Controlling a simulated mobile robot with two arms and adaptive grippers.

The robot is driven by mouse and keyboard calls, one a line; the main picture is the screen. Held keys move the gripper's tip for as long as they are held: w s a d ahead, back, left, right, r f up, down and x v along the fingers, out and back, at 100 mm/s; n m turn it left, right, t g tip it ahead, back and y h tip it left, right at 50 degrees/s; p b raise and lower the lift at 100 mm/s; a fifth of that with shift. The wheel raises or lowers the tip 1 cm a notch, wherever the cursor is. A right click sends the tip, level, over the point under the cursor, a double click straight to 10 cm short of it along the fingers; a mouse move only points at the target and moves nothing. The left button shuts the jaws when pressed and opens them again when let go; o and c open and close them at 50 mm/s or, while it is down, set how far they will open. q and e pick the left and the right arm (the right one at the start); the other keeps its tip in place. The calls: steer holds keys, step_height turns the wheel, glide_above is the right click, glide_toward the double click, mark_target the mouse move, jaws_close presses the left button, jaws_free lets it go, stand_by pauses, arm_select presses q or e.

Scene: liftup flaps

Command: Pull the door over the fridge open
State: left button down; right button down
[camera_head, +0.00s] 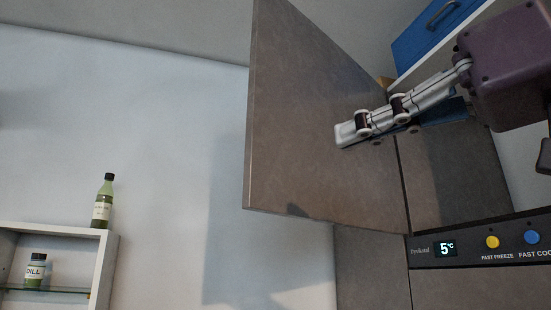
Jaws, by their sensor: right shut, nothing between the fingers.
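The door over the fridge (300,120) is a large brown-grey panel that stands swung open, its free edge at the left. The fridge (480,288) is below at the right, with a dark control strip (470,246) reading 5°C. My right gripper (345,135) is shut and empty, its fingertips against or very close to the inner face of the door; I cannot tell if they touch. My left gripper is not in view.
A white wall shelf (100,262) at the lower left holds a dill jar (36,270), and a green bottle (103,203) stands on top.

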steer(key=p, duration=0.5)
glide_toward(255, 167)
steer(key=x, duration=0.5)
steer(key=shift+w, duration=0.15)
steer(key=shift+w+a, duration=0.15)
steer(key=shift+a, duration=0.2)
